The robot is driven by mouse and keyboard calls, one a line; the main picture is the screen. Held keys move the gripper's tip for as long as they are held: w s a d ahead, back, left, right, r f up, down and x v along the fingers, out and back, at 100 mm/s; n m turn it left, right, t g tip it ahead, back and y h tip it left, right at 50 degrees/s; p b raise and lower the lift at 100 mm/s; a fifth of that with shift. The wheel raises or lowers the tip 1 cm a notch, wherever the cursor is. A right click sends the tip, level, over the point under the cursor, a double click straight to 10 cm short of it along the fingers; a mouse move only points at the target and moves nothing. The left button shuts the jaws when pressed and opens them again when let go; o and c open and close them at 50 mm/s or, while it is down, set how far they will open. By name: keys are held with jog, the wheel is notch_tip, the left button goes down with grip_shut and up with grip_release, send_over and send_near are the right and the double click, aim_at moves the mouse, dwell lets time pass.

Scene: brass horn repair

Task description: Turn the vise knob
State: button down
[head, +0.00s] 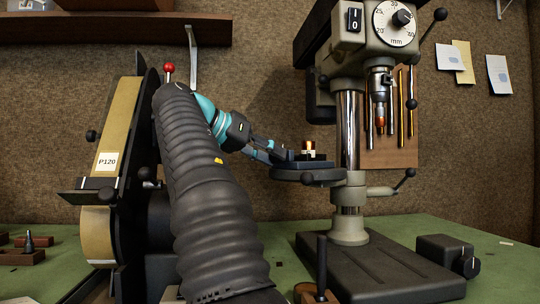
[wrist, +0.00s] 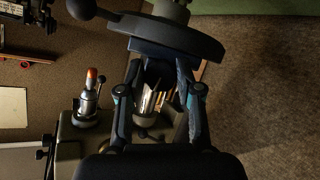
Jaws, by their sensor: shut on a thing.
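The vise (head: 296,161) sits on the round table of the drill press and holds a small part with a copper-coloured top (head: 309,147). My gripper (head: 268,152) reaches in from the left to the vise's left end, at table height. In the wrist view my gripper (wrist: 158,72) has a finger on either side of a dark piece at the end of the blue-black vise body (wrist: 150,50). It is shut on this piece, which I take as the vise knob (wrist: 159,76). The knob is mostly hidden by the fingers in the head view, so its turn angle cannot be told.
The drill press column (head: 348,130) stands just right of the vise, with the drill chuck (head: 381,82) above to the right. A belt sander (head: 120,150) stands left of my arm. The drill table (wrist: 190,38) shows close beyond the fingers. The green bench (head: 490,245) has free room at right.

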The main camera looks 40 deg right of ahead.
dwell(0.3)
jog(key=c, duration=0.8)
grip_release()
